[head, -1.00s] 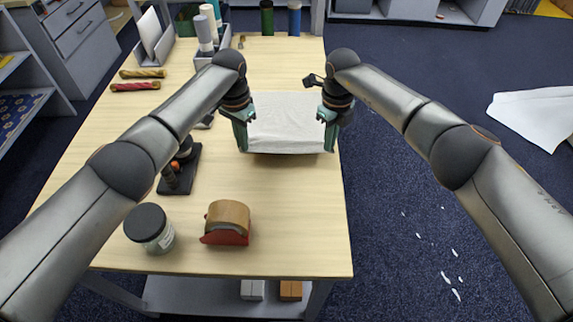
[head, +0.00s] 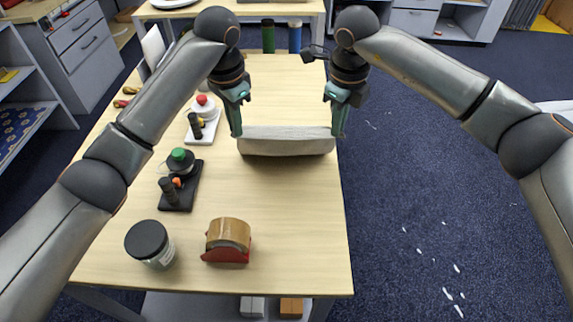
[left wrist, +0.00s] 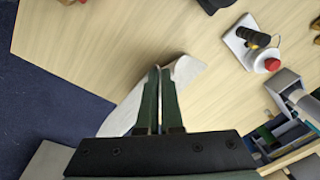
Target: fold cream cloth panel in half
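The cream cloth panel (head: 287,146) shows in the head view as a narrow pale strip across the middle right of the table, with a greyer front face hanging below its upper edge. My left gripper (head: 237,131) is at the cloth's left end and my right gripper (head: 338,131) at its right end. In the left wrist view, the left fingers (left wrist: 158,98) are close together with cloth (left wrist: 124,114) showing on both sides of them, so they appear shut on it. The right fingertips also appear to pinch the cloth. How its layers lie behind the strip is hidden.
A white-based red button unit (head: 203,112) and a black-based green button unit (head: 180,176) stand left of the cloth. The wooden table (head: 290,205) is clear before the cloth.

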